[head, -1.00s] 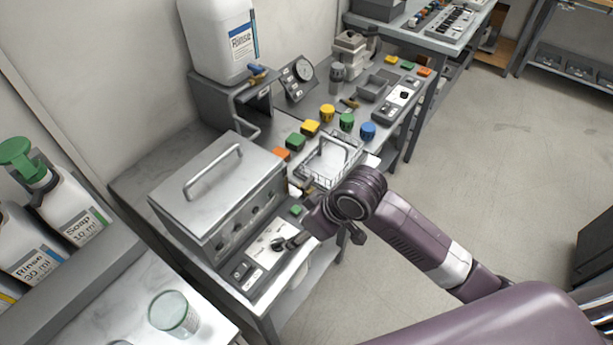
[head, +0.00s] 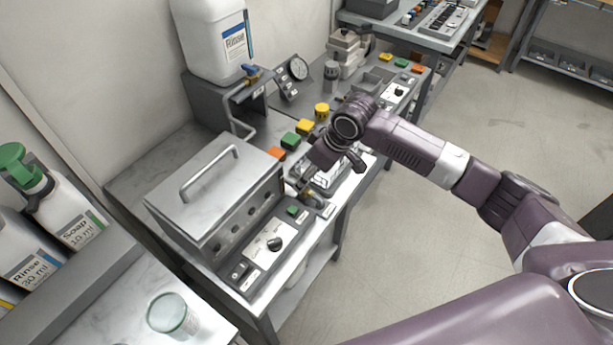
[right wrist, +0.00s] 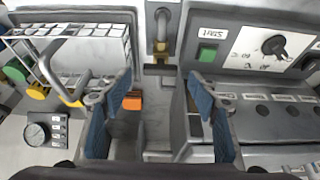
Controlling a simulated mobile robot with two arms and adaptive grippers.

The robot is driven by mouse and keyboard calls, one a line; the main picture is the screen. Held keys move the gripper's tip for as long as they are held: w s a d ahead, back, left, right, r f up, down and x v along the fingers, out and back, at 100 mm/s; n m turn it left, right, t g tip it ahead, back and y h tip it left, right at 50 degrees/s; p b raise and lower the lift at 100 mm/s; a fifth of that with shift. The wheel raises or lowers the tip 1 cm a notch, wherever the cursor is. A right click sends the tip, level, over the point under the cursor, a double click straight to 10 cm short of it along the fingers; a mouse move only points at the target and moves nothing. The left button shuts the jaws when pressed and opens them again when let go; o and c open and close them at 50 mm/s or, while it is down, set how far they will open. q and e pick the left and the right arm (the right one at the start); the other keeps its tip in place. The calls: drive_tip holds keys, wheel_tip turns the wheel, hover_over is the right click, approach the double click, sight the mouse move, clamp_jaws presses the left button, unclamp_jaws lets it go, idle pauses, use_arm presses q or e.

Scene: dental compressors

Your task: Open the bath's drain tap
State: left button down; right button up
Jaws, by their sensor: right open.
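The bath (head: 205,190) is a grey metal box with a lid and a bar handle, at the left of the bench in the head view. A small tap with a brass fitting and grey handle (right wrist: 162,42) shows at the top middle of the right wrist view, between the bath's control panel and the wire basket. It looks like the drain tap; how far it is turned is unclear. My right gripper (right wrist: 160,88) is open and empty, its blue-padded fingers apart and pointing toward the tap without touching it. In the head view, my right wrist partly covers this area. My left gripper is out of view.
The control panel (head: 262,248) has a black knob and a green button.

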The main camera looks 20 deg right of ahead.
drive_tip(key=shift+x, duration=1.3)
drive_tip(key=c, duration=1.2)
drive_tip(key=shift+o, duration=0.2)
